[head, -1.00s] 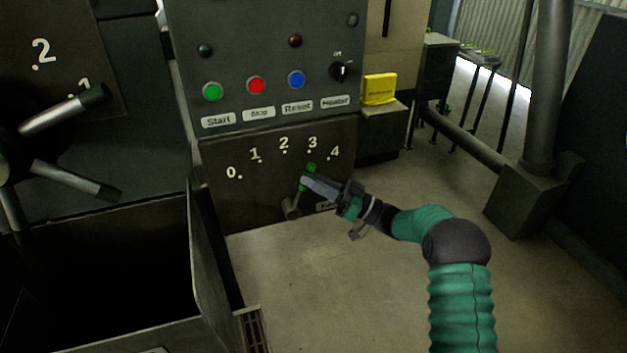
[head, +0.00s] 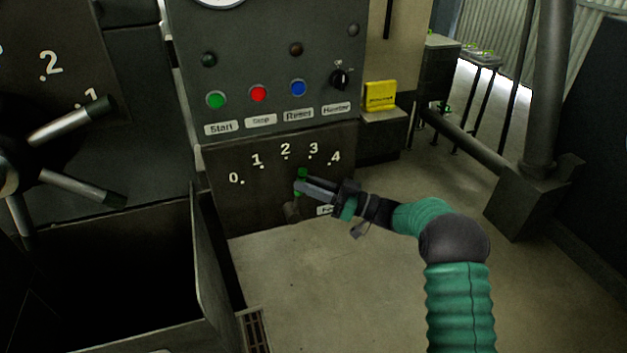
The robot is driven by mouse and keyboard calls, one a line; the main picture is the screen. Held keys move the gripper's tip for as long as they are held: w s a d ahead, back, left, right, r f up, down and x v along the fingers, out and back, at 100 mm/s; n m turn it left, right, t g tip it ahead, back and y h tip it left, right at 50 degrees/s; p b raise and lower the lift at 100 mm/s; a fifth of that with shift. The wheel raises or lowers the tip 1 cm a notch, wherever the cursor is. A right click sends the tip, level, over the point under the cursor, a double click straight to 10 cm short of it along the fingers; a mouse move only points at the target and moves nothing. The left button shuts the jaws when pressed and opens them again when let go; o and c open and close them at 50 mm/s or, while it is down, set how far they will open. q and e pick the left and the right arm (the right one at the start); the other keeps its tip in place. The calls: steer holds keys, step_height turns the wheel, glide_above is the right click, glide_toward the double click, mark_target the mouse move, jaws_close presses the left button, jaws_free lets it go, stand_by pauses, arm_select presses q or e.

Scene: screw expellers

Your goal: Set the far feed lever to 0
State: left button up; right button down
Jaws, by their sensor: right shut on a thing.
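The feed lever (head: 302,173) has a green tip and rises from a pivot (head: 292,212) low on a dark plate (head: 232,208) marked 0 to 4. It leans slightly right of upright, pointing between 2 and 3. The 0 mark (head: 234,179) is at the plate's left. My right gripper (head: 305,187) comes in from the right and is shut on the lever just below its tip, partly hiding it. My left gripper is not in view.
A control panel (head: 236,62) with green, red and blue buttons stands above the plate. A spoked handle (head: 70,125) and a dark open bin (head: 199,262) are at left. A yellow box (head: 380,95) sits on a ledge at right. Floor below the plate is clear.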

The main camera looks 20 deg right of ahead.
steer(key=a+n+h+p, duration=0.1)
steer(key=p, duration=0.1)
steer(key=a+g+h+p, duration=0.1)
steer(key=a, duration=0.1)
steer(key=a+r+n+g+h+p, duration=0.1)
steer(key=p, duration=0.1)
steer(key=shift+s+a+n+p, duration=0.15)
steer(key=shift+a+n+p, duration=0.15)
steer(key=shift+p, duration=0.05)
steer(key=a+f+n+h+p, duration=0.1)
steer(key=a+p, duration=0.1)
steer(key=p, duration=0.1)
steer(key=a+f+n+g+h+p, duration=0.1)
steer(key=a+h+p, duration=0.1)
steer(key=p, duration=0.1)
steer(key=a+f+g+h+p, duration=0.1)
steer(key=a+h+p, duration=0.1)
steer(key=shift+s+f+n+p, duration=0.15)
steer(key=shift+n+p, duration=0.25)
steer(key=shift+f, duration=0.1)
steer(key=c, duration=1.5)
jaws_free()
steer(key=shift+o, duration=1)
steer(key=shift+w, duration=0.25)
